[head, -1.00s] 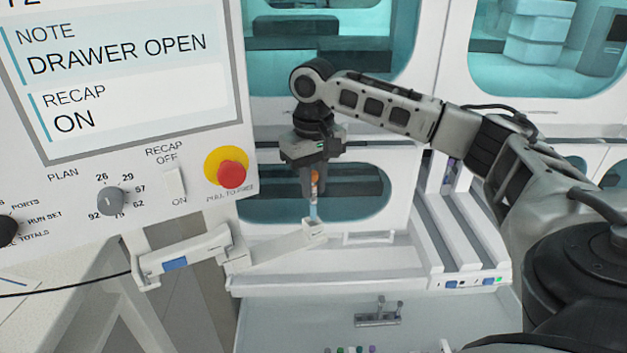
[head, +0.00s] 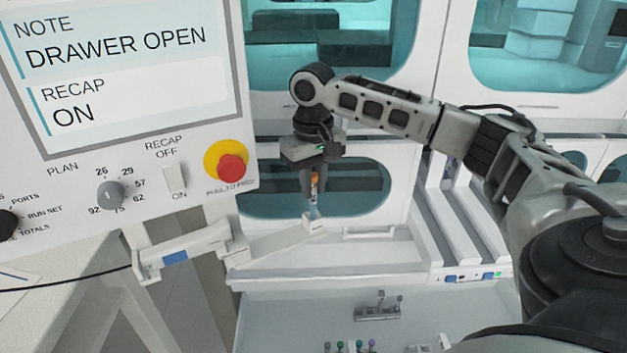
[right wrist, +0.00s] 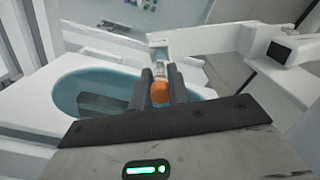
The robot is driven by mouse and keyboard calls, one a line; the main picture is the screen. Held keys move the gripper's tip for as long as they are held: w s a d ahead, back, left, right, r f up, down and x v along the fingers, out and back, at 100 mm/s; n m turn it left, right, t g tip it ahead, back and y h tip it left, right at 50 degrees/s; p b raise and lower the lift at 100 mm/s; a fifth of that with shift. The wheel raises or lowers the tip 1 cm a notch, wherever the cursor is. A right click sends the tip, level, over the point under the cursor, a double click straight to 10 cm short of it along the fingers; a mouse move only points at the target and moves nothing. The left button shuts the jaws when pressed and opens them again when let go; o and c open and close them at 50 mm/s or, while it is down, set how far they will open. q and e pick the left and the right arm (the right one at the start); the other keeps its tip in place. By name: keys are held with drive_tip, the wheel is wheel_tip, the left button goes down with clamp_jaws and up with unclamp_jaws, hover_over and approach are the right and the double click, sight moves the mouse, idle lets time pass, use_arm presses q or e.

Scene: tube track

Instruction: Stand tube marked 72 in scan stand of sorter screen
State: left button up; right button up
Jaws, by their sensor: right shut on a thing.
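My right gripper (head: 314,188) is shut on an upright tube with an orange cap (head: 315,179). The tube's pale lower end is just over the scan stand (head: 315,224), a small white holder at the end of a bracket arm. I cannot tell whether the tube's tip has entered the holder. In the right wrist view the orange cap (right wrist: 160,93) sits between the two dark fingers, with the label beyond it; the number is not readable. The sorter screen (head: 120,65) reads "DRAWER OPEN" and "RECAP ON". My left gripper is out of view.
The bracket arm (head: 270,245) runs from a white block with a blue window (head: 180,255) below the panel. An open drawer (head: 290,315) with several capped tubes (head: 358,346) and a small grey rack (head: 377,308) lies below. White rails (head: 440,235) stand at right.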

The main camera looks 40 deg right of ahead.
drive_tip(key=shift+f, duration=0.4)
drive_tip(key=o, duration=0.8)
drive_tip(key=shift+r, duration=0.1)
wheel_tip(320, 180, up, 16)
drive_tip(key=shift+f, duration=0.15)
idle(1.1)
